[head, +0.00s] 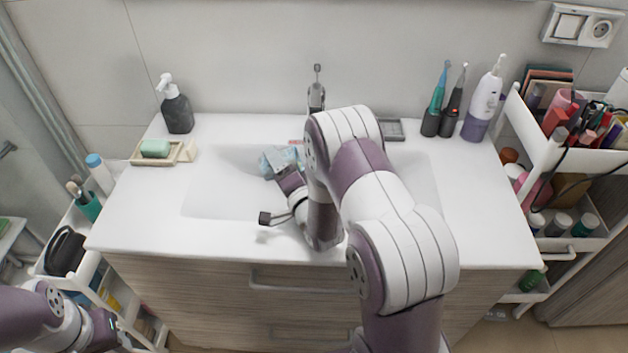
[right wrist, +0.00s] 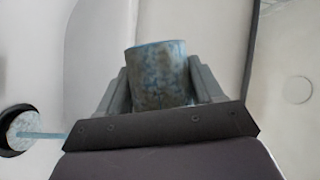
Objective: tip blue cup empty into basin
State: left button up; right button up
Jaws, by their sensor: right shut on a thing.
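The blue cup (head: 279,160), mottled blue and grey, is over the basin (head: 215,190). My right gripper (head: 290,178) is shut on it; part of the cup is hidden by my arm. In the right wrist view the cup (right wrist: 158,75) sits between the two fingers (right wrist: 160,95). It looks tilted in the head view, but I cannot see inside it. My left arm shows at the bottom left; its gripper (head: 106,328) is partly visible at the picture's lower edge, and its jaws are unclear.
A faucet (head: 316,92) stands behind the basin. A dark soap bottle (head: 176,106) and soap tray (head: 158,151) are at left; toothbrushes (head: 440,98) and a white-purple bottle (head: 483,103) at right. A dark-rimmed round opening with a bluish strip (right wrist: 38,135) shows in the wrist view.

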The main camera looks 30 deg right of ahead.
jog(key=shift+d, duration=0.15)
jog(key=shift+s+d+r+m, duration=0.2)
jog(key=shift+d+m, duration=0.1)
jog(key=shift+m, duration=0.1)
jog(key=shift+d, duration=0.1)
jog(key=shift+d+r+m+t+b, duration=0.1)
jog(key=shift+r+m+t+b, duration=0.1)
jog(key=shift+m+t+b, duration=0.3)
jog(key=shift+r+m, duration=0.1)
jog(key=shift+m, duration=0.2)
jog(key=shift+s+r, duration=0.1)
jog(key=shift+d+r+m, duration=0.1)
jog(key=shift+r+m, duration=0.1)
jog(key=shift+m, duration=0.1)
